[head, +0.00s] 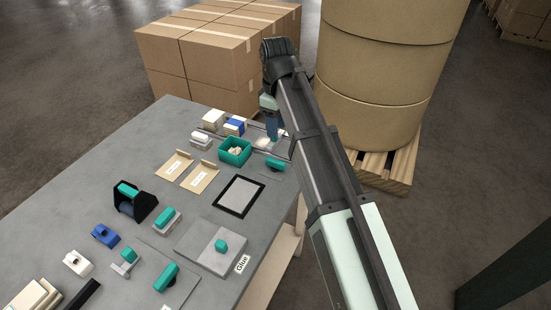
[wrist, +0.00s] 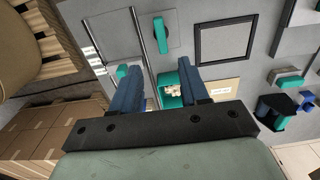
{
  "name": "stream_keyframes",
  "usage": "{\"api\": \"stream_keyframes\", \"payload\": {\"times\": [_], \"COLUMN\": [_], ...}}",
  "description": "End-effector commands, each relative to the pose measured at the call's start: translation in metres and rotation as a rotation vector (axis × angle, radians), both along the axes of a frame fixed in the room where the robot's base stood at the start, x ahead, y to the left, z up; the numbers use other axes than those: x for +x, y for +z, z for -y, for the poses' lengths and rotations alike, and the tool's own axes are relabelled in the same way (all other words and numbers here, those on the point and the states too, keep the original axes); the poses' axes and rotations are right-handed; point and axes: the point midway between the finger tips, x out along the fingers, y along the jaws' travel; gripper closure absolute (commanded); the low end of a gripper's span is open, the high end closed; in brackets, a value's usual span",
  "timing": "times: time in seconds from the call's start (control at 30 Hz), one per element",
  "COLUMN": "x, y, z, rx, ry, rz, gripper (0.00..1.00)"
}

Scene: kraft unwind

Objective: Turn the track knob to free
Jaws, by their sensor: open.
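A teal knob (wrist: 158,33) sits on a light grey plate in the wrist view, ahead of my fingers and beside a thin metal rail (wrist: 136,33). What looks like the same knob (head: 275,163) shows in the head view, close beside my arm. A second teal piece (wrist: 122,71) is partly hidden by my left finger. I cannot tell for sure which is the track knob, and the small labels (wrist: 92,57) are unreadable. My gripper (wrist: 157,72) is open and empty above the table's far end; in the head view its blue fingers (head: 272,129) point down.
A green box (wrist: 172,100) with pale contents shows between my fingers. A black-framed panel (head: 240,197), tan cards (head: 175,167) and several other teal knobs are on the grey table (head: 140,160). Cartons (head: 215,55) and large kraft rolls (head: 380,80) on a pallet stand beyond.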

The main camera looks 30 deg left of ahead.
Motion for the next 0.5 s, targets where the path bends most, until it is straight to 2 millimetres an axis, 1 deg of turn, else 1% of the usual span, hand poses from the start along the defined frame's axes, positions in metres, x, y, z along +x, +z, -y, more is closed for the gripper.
{"api": "stream_keyframes", "payload": {"times": [0.07,0.17,0.27,0.5], "x": [-0.002,-0.003,-0.003,-0.003], "y": [0.000,-0.007,-0.020,-0.057], "z": [-0.002,-0.002,-0.002,-0.001], "rx": [-0.001,-0.001,-0.001,-0.001], "ry": [0.010,0.012,0.011,0.009], "rz": [0.000,-0.001,-0.001,-0.001], "gripper": [0.55,0.55,0.55,0.55]}}
